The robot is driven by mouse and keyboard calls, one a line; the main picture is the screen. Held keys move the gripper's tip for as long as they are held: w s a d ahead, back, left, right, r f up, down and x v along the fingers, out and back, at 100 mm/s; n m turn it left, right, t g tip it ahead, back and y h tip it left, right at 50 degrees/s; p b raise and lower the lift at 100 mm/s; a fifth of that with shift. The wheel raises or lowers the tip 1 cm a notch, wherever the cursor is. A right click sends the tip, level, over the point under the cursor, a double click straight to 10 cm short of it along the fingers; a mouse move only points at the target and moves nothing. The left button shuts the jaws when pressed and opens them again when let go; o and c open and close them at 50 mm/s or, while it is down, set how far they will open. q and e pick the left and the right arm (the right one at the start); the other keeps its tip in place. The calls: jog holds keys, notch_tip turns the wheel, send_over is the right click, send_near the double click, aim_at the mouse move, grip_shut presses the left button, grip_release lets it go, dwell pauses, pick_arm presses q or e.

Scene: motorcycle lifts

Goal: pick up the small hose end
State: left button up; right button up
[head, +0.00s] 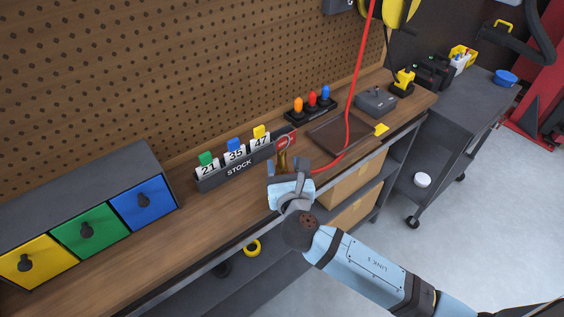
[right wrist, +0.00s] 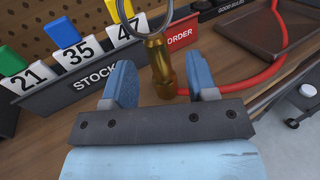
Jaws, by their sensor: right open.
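The small hose end is a brass fitting (right wrist: 159,66), seen in the right wrist view with a metal ring at its top and the red hose (right wrist: 252,78) running in low at its right. It also shows as a small brass piece (head: 282,163) in the head view, above the front part of the bench. My right gripper (right wrist: 160,80) is open, with one blue finger to each side of the fitting. A gap shows on both sides of it in the right wrist view. In the head view my right gripper (head: 286,172) partly hides the fitting. My left gripper is out of view.
A stock rack (head: 240,168) with number cards stands close behind the fitting. A brown tray (head: 338,136) lies to the right, with the red hose (head: 348,120) passing over it. Coloured drawers (head: 90,232) stand at the left. Bare bench top lies before the rack.

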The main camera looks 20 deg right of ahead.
aim_at(283, 164)
jog(key=w, duration=0.5)
jog(key=shift+d+f, duration=0.3)
jog(key=shift+s, duration=0.1)
grip_shut()
